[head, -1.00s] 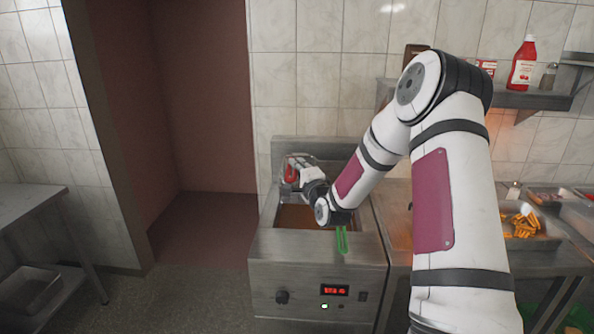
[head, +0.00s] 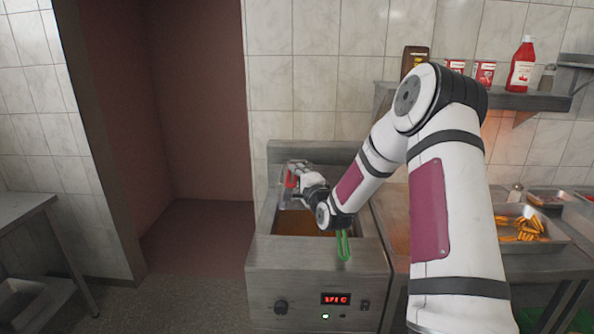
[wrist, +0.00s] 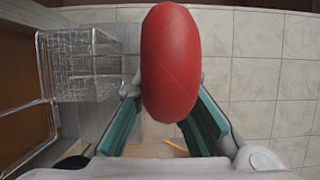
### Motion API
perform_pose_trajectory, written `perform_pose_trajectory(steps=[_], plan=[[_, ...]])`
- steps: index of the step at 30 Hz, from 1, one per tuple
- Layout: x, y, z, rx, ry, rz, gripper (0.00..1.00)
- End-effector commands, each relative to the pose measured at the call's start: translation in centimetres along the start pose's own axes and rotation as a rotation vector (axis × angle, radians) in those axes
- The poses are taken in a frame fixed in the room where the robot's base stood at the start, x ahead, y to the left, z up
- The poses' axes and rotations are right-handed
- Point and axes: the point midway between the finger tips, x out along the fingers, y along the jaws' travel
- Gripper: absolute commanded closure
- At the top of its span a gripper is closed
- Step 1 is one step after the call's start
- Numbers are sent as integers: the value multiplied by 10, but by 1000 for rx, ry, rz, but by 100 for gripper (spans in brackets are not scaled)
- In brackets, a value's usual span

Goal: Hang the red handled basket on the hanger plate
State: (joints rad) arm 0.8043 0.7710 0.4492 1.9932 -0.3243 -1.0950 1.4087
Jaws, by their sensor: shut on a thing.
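My gripper (head: 299,174) is shut on the red handle (wrist: 170,62) of the wire basket, above the rear left of the fryer. The red handle also shows in the head view (head: 291,178). The basket's wire mesh (wrist: 82,65) is at the left of the wrist view, beside a grey metal surface. The hanger plate appears to be the upright metal panel (head: 330,152) at the fryer's back. I cannot tell whether the basket touches it, as my gripper and the small size hide the contact.
The fryer (head: 262,262) has an oil-filled vat (head: 297,224). A green handle (head: 343,245) sticks out over its front edge. A shelf (head: 510,99) with a ketchup bottle (head: 521,65) is at the right. A tray of fries (head: 545,240) stands right of my arm.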

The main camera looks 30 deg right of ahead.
Motion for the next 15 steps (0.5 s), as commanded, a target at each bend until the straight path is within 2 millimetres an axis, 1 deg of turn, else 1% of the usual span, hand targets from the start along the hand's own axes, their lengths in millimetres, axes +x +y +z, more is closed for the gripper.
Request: perform_pose_trajectory(steps=[6, 15], plan=[[0, 6, 0, -1, 0, -4, 100], [0, 6, 0, -1, 0, -4, 100]])
